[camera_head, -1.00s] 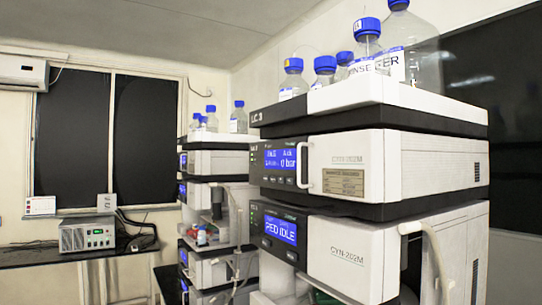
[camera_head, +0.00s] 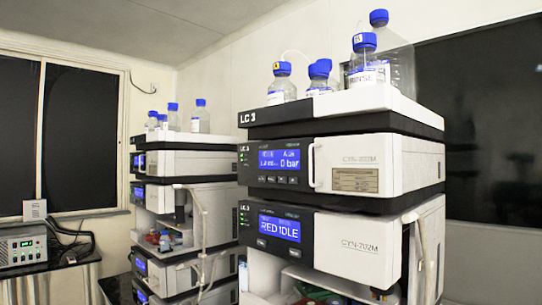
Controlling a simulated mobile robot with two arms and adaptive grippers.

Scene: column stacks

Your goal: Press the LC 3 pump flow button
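The LC 3 column stack (camera_head: 277,117) stands right of centre, with "LC 3" printed on its top tray. Its upper module, the pump (camera_head: 355,164), has a lit blue screen (camera_head: 279,160) showing a reading that ends in "0 bar". A row of small buttons (camera_head: 279,180) sits just under that screen; their labels are too small to read. The module below (camera_head: 345,245) has a blue screen (camera_head: 280,228) reading what looks like "RED IDLE". Neither of my grippers is in view.
A second stack (camera_head: 190,165) stands further back on the left. Blue-capped bottles (camera_head: 281,84) stand on top of both stacks. A grey instrument (camera_head: 22,246) sits on a bench at far left. A dark panel (camera_head: 480,130) is on the right wall.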

